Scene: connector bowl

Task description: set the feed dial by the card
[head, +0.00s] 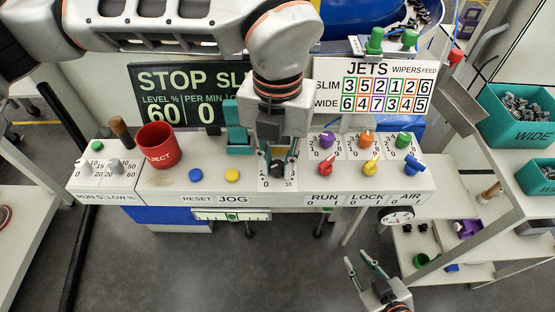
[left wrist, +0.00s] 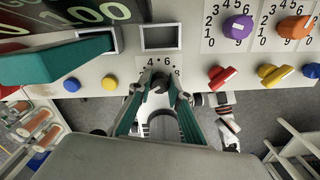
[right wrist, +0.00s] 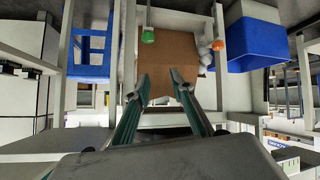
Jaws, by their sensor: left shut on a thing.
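The white card (head: 375,86) stands behind the panel, headed JETS, WIPERS and FEED. Its SLIM row reads 3 5 2 1 2 6 and its WIDE row 6 4 7 3 4 5. A black dial (head: 278,170) sits on a white numbered plate on the console front; its name and pointer are hidden. My left gripper (head: 278,162) comes down from above and is shut on this dial. In the left wrist view the dial (left wrist: 160,86) shows between the fingertips, with 4 and 6 beside it. My right gripper (head: 364,263) is open and empty, low in front of the console.
Purple (head: 327,140), orange (head: 366,138) and green (head: 403,139) knobs stand right of the dial, above red, yellow and blue handles. A red REJECT cup (head: 158,146) stands at left.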

